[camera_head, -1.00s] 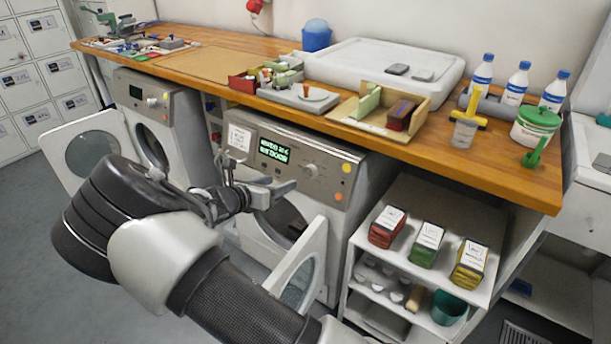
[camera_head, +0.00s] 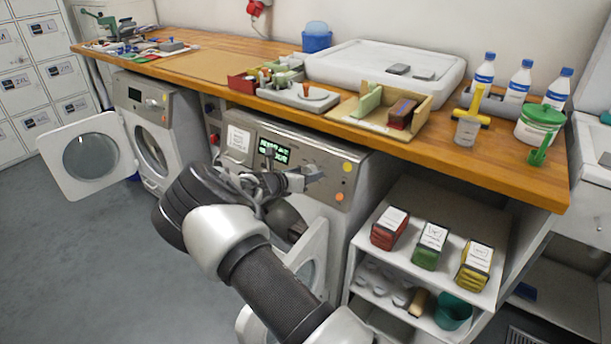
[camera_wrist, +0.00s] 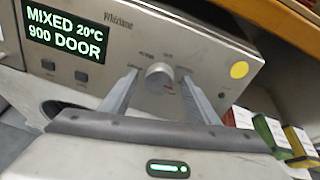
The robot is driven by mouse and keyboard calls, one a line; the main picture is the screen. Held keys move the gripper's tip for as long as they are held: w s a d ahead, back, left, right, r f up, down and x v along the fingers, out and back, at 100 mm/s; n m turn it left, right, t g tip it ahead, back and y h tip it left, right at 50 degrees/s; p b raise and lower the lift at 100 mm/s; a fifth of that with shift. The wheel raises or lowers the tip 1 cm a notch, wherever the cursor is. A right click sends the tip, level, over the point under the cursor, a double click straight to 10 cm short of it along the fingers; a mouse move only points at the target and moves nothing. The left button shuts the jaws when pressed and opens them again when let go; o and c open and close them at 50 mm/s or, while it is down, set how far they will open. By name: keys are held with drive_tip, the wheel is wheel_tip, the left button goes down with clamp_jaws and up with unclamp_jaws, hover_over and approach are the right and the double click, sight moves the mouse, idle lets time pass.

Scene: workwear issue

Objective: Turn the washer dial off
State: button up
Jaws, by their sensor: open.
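The near washer (camera_head: 341,187) stands under the wooden counter, its round door swung open. Its dial (camera_wrist: 160,77) is a round silver knob on the control panel, with a small red mark at its lower right. The lit display (camera_wrist: 64,32) reads "MIXED 20°C 900 DOOR". My gripper (camera_wrist: 158,82) is open, with one finger on each side of the dial in the wrist view. I cannot tell whether the fingers touch it. In the head view my gripper (camera_head: 310,176) is at the panel and hides the dial.
A second washer (camera_head: 160,110) with its door open stands to the left. A shelf unit (camera_head: 395,204) with red, green and yellow packs is to the right.

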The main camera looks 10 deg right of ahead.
drive_tip(key=c, duration=1)
drive_tip(key=shift+c, duration=0.2)
